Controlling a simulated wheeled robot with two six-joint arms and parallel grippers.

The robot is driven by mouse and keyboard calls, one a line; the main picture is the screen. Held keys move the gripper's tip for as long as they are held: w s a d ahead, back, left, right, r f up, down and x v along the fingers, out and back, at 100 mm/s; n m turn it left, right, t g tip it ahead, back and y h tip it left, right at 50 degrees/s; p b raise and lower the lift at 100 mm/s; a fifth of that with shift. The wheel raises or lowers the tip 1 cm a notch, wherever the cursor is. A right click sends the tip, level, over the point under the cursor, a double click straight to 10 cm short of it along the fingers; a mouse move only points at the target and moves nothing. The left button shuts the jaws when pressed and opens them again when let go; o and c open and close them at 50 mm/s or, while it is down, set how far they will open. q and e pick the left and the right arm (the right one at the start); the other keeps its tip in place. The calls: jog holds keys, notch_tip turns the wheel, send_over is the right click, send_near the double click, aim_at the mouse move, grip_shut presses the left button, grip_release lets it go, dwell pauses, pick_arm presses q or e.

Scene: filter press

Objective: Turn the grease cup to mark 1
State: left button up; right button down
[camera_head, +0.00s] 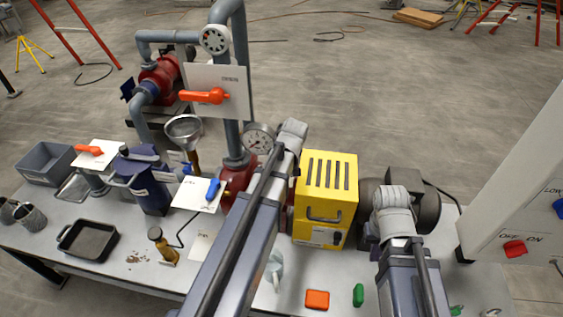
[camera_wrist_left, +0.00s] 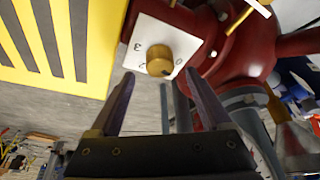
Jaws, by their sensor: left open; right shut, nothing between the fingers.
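The grease cup shows in the left wrist view as a round brass knob (camera_wrist_left: 158,60) on a white plate (camera_wrist_left: 146,34) with numerals around it. A 3 and a 0 can be read on the plate; the knob's exact setting is hard to tell. My left gripper (camera_wrist_left: 159,76) is open, with one finger on each side just short of the knob and nothing between them. In the head view my left arm hides the cup and this gripper. My right arm shows in the head view at the right, but I cannot make out its fingers.
A yellow slotted box (camera_head: 326,197) stands beside my left arm, and its yellow side (camera_wrist_left: 75,45) is close in the wrist view. Red pump casing (camera_wrist_left: 235,50) and grey pipes surround the plate. A black tray (camera_head: 88,240) and a funnel (camera_head: 184,130) stand further left.

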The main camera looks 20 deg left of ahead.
pick_arm(q)
jog(key=p+v, duration=0.2)
jog(key=v, duration=0.1)
jog(key=shift+s+d+r, duration=0.1)
jog(key=shift+s+r, duration=0.05)
jog(key=shift+r, duration=0.15)
pick_arm(e)
notch_tip(320, 180, up, 4)
jog(key=shift+f, duration=0.25)
pick_arm(q)
jog(key=w+n+g, duration=0.1)
jog(key=n+g, duration=0.1)
jog(key=n, duration=0.4)
jog(key=w+n+g, duration=0.2)
jog(key=n, duration=0.4)
jog(key=w+n+g, duration=0.2)
jog(key=n, duration=0.4)
jog(key=shift+w, duration=0.1)
pick_arm(e)
jog(key=shift+w+a, duration=0.35)
jog(key=shift+w, duration=0.2)
jog(key=shift+w+a, duration=0.3)
jog(key=shift+w, duration=0.2)
pick_arm(q)
jog(key=shift+f, duration=0.15)
pick_arm(e)
jog(key=shift+f, duration=0.15)
